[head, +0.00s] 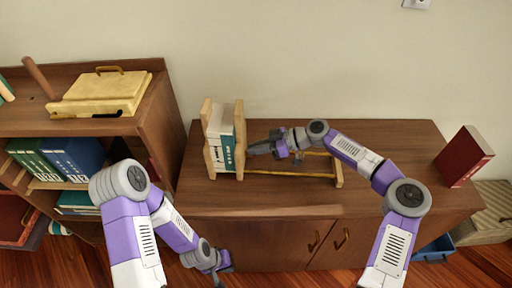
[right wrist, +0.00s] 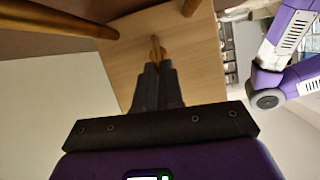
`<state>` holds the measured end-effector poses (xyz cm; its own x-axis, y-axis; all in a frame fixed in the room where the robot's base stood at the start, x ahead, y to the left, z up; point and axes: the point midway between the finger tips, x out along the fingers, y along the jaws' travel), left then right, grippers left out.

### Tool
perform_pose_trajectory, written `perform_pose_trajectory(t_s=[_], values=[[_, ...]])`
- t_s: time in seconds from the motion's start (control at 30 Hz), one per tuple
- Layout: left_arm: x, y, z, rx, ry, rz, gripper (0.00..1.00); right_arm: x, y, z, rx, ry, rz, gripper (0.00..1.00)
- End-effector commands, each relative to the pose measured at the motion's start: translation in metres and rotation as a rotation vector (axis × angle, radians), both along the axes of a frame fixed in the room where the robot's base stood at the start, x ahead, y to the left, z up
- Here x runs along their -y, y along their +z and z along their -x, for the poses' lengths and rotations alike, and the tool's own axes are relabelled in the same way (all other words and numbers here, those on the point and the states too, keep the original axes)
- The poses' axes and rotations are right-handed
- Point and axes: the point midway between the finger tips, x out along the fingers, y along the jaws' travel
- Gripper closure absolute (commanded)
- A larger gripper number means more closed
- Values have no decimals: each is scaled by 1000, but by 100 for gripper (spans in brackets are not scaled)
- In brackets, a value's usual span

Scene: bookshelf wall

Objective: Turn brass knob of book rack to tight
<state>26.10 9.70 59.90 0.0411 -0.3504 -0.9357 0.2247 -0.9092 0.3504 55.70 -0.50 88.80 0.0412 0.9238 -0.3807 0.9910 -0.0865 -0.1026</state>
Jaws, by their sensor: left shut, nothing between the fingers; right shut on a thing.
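The wooden book rack (head: 240,140) stands on the cabinet top in the head view. White and teal books (head: 222,140) are upright between its two end boards. Its rails run right to an end bar (head: 338,170). My right gripper (head: 252,149) points left at the right-hand board. In the right wrist view its fingers (right wrist: 158,70) are shut on the brass knob (right wrist: 157,48), which sits against the pale board (right wrist: 120,62). The head view hides the knob behind the gripper. My left gripper (head: 222,276) is shut and empty, low in front of the cabinet.
A dark red book (head: 463,157) stands on the cabinet top (head: 400,140) at the right. A shelf unit (head: 150,110) at the left holds a yellow case (head: 100,95) and several books. The cabinet top between rack and red book is mostly clear.

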Motion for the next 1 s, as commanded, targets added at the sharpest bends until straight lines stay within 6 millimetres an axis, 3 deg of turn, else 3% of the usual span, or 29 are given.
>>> perform_pose_trajectory(t_s=[0.6,1.0], values=[[0,18,0,0,0,0,100,1,-3,-11,-419,-1,-36,100],[0,19,0,0,0,0,100,1,-4,-13,-514,-2,-47,100]])
